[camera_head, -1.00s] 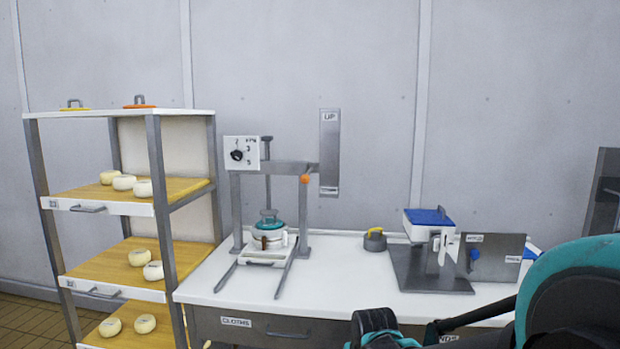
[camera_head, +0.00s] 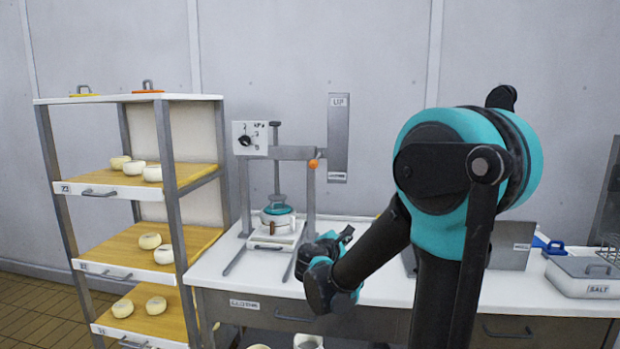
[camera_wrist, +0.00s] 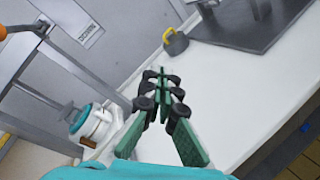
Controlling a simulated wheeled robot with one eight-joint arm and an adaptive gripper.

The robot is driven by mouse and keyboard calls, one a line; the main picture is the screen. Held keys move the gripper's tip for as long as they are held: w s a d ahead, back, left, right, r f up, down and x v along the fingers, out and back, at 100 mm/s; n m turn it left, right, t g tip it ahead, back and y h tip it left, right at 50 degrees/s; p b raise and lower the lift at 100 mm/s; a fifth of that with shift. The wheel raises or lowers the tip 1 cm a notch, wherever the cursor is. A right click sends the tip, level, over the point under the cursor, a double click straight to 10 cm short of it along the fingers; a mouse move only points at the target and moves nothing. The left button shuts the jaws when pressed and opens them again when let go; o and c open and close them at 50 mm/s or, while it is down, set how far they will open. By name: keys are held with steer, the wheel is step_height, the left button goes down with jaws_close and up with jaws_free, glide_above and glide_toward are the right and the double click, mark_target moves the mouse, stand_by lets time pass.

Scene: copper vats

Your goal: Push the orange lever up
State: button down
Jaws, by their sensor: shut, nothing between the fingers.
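The orange lever's round knob (camera_head: 313,163) sits at the right end of the press's grey crossbar, beside the lower part of an upright grey plate (camera_head: 338,140) marked "UP" at its top. In the wrist view the orange knob (camera_wrist: 3,32) is cut off at the top left edge. My gripper (camera_head: 345,236) is low and to the right of the press, below the knob and apart from it. The wrist view shows the green fingers (camera_wrist: 160,76) shut and empty above the white counter.
The press holds a white pot with a teal lid (camera_head: 278,216). A grey weight with a yellow handle (camera_wrist: 175,42) stands on the counter beyond my fingers. A shelf of cheeses (camera_head: 150,190) stands left. A salt box (camera_head: 592,277) is at right.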

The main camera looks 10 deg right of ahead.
steer(key=w+a+r+n+t+y, duration=0.1)
steer(key=w+a+r+n+t, duration=0.2)
steer(key=a, duration=0.4)
steer(key=w+a+r+n+t+y, duration=0.1)
steer(key=w+a+r+n+t, duration=0.2)
steer(key=a+r+n, duration=0.2)
steer(key=a+n, duration=0.1)
steer(key=n, duration=0.2)
steer(key=shift+w+a+r+y, duration=0.3)
steer(key=shift+a, duration=0.05)
steer(key=w+d+r, duration=0.3)
steer(key=w+r, duration=0.3)
steer(key=w, duration=0.2)
steer(key=shift+w+d+r, duration=0.3)
steer(key=shift+w+d, duration=0.1)
